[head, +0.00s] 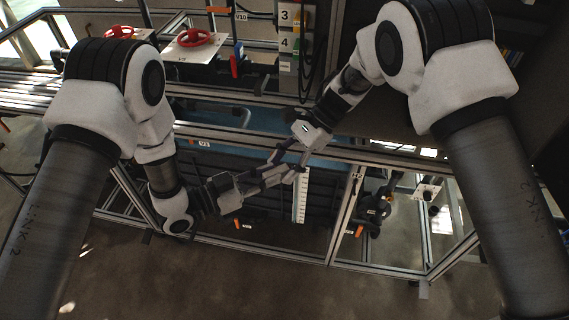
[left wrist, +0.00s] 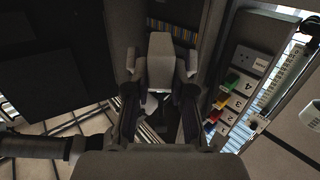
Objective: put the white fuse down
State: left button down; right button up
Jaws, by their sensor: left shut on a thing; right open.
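My left gripper (left wrist: 160,88) is shut on a pale grey-white block (left wrist: 160,62), which looks like the white fuse, held between the fingertips in the left wrist view. In the head view my left gripper (head: 277,172) reaches in from the left to mid-frame, in front of the metal frame. The fuse is too small and blurred there to make out clearly. My right gripper (head: 290,157) comes down from the upper right. It is open, and its fingertips look very near the left ones. I cannot tell whether they touch.
A panel with numbered labels (head: 287,42) stands at the top middle. The left wrist view shows coloured numbered parts (left wrist: 232,100) beside a socket (left wrist: 250,61). Red handwheels (head: 195,37) are at the upper left. An aluminium frame (head: 345,215) crosses the middle. The near floor (head: 200,285) is clear.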

jog(key=shift+d+r, duration=0.1)
pick_arm(q)
jog(key=m+g, duration=0.1)
jog(key=a+m+g+h, duration=0.1)
jog(key=shift+s+a+g, duration=0.15)
jog(key=shift+a+g, duration=0.15)
jog(key=shift+g, duration=0.1)
jog(key=a+m+g, duration=0.1)
jog(key=g, duration=0.1)
jog(key=m+g, duration=0.1)
jog(key=shift+s+a+m+g+h, duration=0.3)
jog(key=shift+s+a+g+h, duration=0.05)
jog(key=shift+g+h, duration=0.05)
pick_arm(e)
jog(key=v, duration=1.1)
jog(key=shift+d+r, duration=0.2)
jog(key=shift+d, duration=0.1)
